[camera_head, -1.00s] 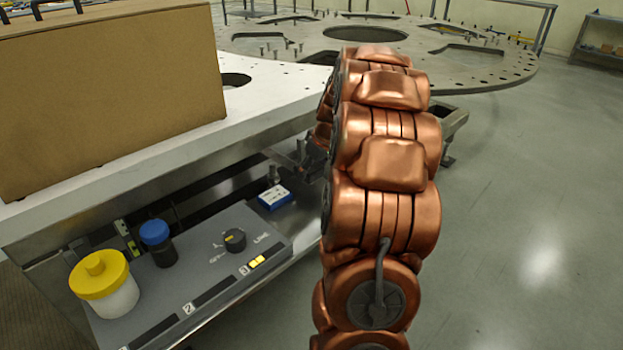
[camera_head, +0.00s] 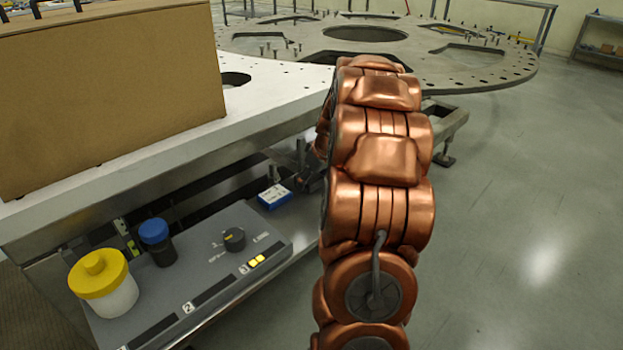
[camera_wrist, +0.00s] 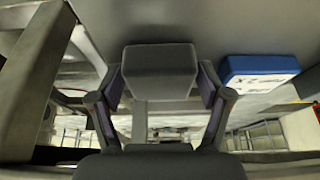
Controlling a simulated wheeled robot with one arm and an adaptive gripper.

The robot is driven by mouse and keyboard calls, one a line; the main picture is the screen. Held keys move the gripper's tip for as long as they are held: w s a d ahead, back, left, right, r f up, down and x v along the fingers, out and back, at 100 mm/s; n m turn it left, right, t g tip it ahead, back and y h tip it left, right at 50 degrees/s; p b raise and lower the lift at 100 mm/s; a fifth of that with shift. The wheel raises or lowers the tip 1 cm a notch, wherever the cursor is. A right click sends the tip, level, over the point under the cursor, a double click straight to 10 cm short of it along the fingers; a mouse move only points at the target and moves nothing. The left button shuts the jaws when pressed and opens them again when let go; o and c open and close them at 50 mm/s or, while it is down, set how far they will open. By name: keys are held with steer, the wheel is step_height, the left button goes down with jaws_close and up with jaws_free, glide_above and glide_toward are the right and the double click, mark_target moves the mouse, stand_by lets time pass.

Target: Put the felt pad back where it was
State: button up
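In the wrist view a dark grey block, which looks like the felt pad (camera_wrist: 160,72), sits between the two fingers of my gripper (camera_wrist: 160,88). The finger pads meet its left and right sides, so my gripper looks shut on it. Whether the pad's underside touches the grey surface beyond it cannot be told. In the head view my gripper (camera_head: 306,178) is a small dark shape beside the lower shelf, mostly hidden behind my copper arm. The pad cannot be made out there.
A blue and white box (camera_wrist: 260,72) lies close to the right of the pad; it also shows in the head view (camera_head: 274,196). A grey control panel (camera_head: 205,262), yellow-lidded jar (camera_head: 100,282) and blue-capped bottle (camera_head: 156,242) stand left. The white tabletop (camera_head: 265,110) overhangs the shelf.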

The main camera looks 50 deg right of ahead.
steer(key=shift+o, duration=0.8)
